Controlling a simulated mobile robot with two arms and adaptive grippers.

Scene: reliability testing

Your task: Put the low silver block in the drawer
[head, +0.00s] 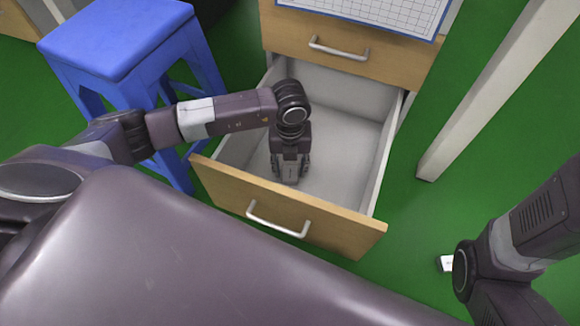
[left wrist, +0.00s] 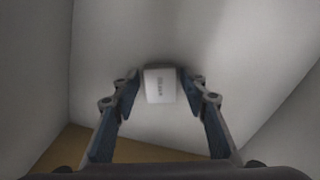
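The open drawer (head: 288,210) has a wooden front, a silver handle and light grey inner walls. My left gripper (head: 289,176) points down inside the drawer; in the left wrist view its fingers (left wrist: 160,88) are spread, with a narrow gap on each side of the block. In the head view the gripper hides the block. My right gripper is out of view; only part of that arm shows.
A closed upper drawer (head: 345,50) with a silver handle is above the open one, with a gridded sheet (head: 375,8) on top. A blue stool (head: 120,45) stands at the left. A pale post (head: 490,95) stands at the right.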

